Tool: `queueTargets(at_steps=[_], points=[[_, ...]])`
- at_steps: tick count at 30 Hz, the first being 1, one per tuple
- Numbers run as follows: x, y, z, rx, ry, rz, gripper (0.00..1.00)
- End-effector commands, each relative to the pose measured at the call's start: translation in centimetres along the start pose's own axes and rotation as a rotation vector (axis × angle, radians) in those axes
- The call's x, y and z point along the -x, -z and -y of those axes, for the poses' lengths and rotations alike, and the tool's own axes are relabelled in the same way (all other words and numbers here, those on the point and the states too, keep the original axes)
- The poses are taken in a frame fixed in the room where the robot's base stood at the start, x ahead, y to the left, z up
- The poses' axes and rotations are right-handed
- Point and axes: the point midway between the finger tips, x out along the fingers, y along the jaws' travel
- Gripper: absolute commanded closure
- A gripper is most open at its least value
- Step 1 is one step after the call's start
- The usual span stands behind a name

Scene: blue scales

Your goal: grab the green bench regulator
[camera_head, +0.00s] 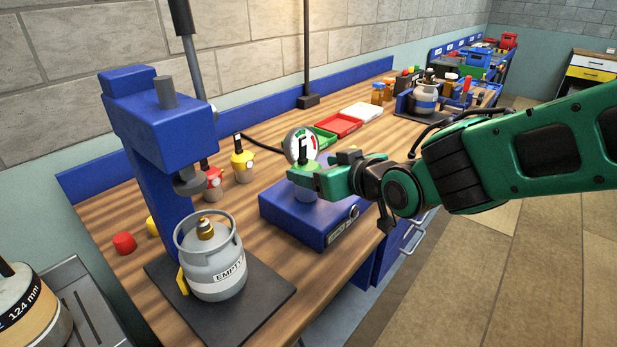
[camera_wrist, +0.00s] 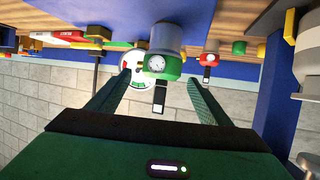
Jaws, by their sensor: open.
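The green bench regulator (camera_wrist: 163,66) has a green body, a small dial and a black stem, and sits on a grey post. In the wrist view, which is upside down, it stands between the two fingers of my gripper (camera_wrist: 159,77), with gaps on both sides. My gripper (camera_head: 313,180) also shows in the head view, over the blue box (camera_head: 290,217) that bears the regulator, partly hiding it. The jaws are open and hold nothing.
A round gauge (camera_head: 300,146) stands just behind the regulator. Yellow (camera_head: 242,163) and red (camera_head: 212,178) regulators stand to the left. A blue press (camera_head: 165,130) with a grey cylinder (camera_head: 212,262) is nearer.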

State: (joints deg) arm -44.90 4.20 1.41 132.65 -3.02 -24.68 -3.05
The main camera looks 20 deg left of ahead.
Motion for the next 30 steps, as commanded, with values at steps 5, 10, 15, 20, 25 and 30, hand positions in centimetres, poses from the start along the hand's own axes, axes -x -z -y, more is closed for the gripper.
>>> queueTargets(at_steps=[5,10,15,20,25,30], points=[[-1.6,0.1,0.0,0.001,0.000,-0.002,0.28],[-1.8,0.1,0.0,0.000,0.000,-0.002,0.28],[-1.8,0.1,0.0,0.000,0.000,-0.002,0.42],[-1.7,0.1,0.0,0.000,0.000,-0.002,0.80],[-1.7,0.2,0.0,0.000,-0.001,-0.004,0.83],[-1.6,0.4,0.0,0.000,-0.001,-0.004,0.83]])
